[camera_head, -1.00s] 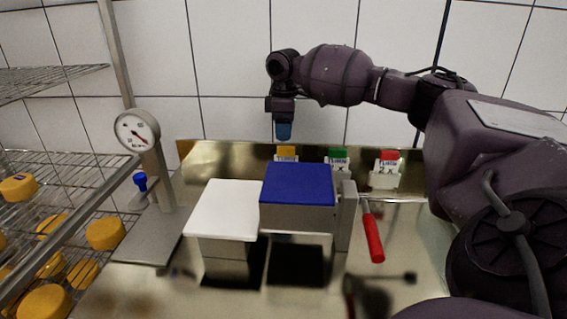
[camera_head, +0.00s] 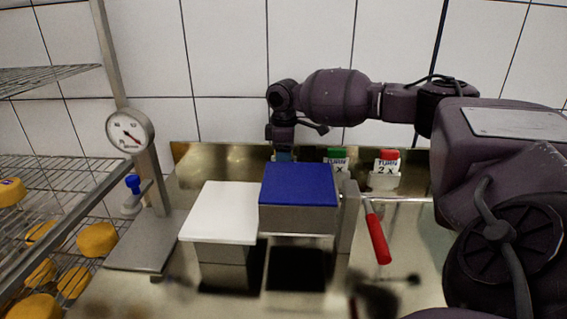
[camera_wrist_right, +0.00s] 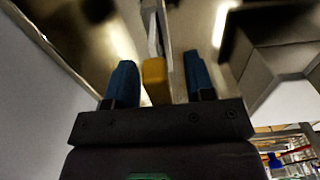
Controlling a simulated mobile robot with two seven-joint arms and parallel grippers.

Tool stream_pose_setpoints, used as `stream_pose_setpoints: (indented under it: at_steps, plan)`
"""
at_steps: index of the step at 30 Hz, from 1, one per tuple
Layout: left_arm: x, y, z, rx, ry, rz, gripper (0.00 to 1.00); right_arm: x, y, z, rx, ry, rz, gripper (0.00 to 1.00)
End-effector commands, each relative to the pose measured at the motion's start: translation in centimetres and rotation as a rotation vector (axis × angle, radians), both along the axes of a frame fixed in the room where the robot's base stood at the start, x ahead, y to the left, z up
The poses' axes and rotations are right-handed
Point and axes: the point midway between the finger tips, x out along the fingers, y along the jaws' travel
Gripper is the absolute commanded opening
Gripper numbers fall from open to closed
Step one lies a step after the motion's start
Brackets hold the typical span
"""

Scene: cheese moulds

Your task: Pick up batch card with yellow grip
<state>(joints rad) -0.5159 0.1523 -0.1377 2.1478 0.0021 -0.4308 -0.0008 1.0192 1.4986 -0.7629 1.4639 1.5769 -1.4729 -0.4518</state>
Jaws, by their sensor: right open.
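My right gripper (camera_head: 284,156) is low behind the blue-topped block in the head view, and hides the yellow-grip card there. In the right wrist view my right gripper (camera_wrist_right: 160,80) is open, with one blue finger on each side of the yellow grip (camera_wrist_right: 156,80). A gap shows between the grip and each finger. The card's pale, thin edge (camera_wrist_right: 153,38) runs up from the grip. Cards with a green grip (camera_head: 338,154) and a red grip (camera_head: 389,156) stand to the right. My left gripper is not in view.
The blue-topped block (camera_head: 298,184) and a white-topped block (camera_head: 220,212) stand in front of the cards. A red-handled lever (camera_head: 377,238) is to their right. A gauge stand (camera_head: 130,130) and a wire rack (camera_head: 50,172) with yellow cheeses are at the left.

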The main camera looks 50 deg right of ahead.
Motion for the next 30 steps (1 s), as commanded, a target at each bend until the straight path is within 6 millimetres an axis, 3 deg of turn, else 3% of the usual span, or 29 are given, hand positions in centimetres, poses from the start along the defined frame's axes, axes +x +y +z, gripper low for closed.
stream_pose_setpoints:
  at_steps: [1, 10, 20, 26, 30]
  plan:
    - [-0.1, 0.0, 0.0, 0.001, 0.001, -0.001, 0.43, 0.0, 0.0, 0.0, 0.000, 0.000, 0.000, 0.44]
    - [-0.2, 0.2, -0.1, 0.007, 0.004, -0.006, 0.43, 0.0, 0.0, 0.0, 0.000, 0.000, 0.000, 0.00]
    - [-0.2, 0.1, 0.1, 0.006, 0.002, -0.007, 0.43, 0.0, 0.0, 0.5, 0.000, -0.001, 0.000, 0.00]
    - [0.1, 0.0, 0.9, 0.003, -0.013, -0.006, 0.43, 0.0, 0.0, 3.5, 0.001, -0.007, -0.001, 0.00]
    - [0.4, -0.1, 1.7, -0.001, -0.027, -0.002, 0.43, 0.0, 0.0, 7.0, 0.001, -0.011, 0.000, 0.00]
